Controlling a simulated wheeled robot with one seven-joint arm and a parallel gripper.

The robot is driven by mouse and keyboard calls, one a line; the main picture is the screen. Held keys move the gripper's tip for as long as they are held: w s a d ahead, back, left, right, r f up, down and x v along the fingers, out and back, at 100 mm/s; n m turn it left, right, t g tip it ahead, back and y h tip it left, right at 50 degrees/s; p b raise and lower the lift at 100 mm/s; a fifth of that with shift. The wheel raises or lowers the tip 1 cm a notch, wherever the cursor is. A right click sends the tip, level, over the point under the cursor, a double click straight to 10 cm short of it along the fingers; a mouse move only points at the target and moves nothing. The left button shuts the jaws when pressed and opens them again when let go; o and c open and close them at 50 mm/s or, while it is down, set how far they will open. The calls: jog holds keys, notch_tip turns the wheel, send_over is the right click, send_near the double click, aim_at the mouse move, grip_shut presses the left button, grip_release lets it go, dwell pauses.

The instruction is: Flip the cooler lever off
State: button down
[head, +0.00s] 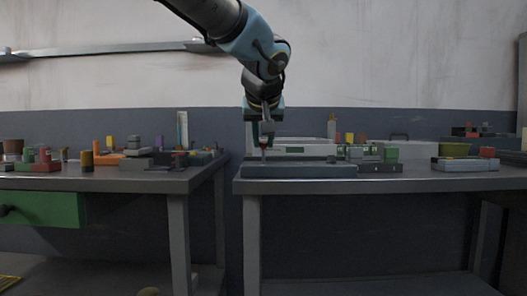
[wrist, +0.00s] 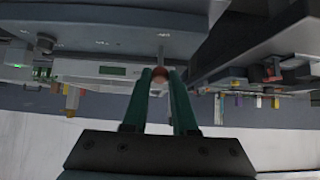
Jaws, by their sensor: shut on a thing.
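The lever is a thin pale rod (wrist: 160,52) with a reddish-brown ball knob (wrist: 160,75) on its end. In the wrist view, which looks upside down, the knob sits between the two green fingers of my gripper (wrist: 161,78), which is shut on it. In the head view my gripper (head: 264,143) points down over the left part of a low grey box (head: 300,171) at the table's front edge. The rod stands roughly upright there; the knob is too small to make out.
A pale unit with a green display (head: 290,150) stands just behind the box. A gap separates this table from the cluttered left table (head: 150,183).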

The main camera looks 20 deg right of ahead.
dwell(0.5)
jog(key=c, duration=0.7)
grip_release()
jog(key=shift+s, duration=0.1)
jog(key=p+v, duration=0.1)
jog(key=v, duration=0.9)
jog(key=shift+s+a+r, duration=0.15)
jog(key=shift+s+a, duration=0.05)
jog(key=shift+s, duration=0.1)
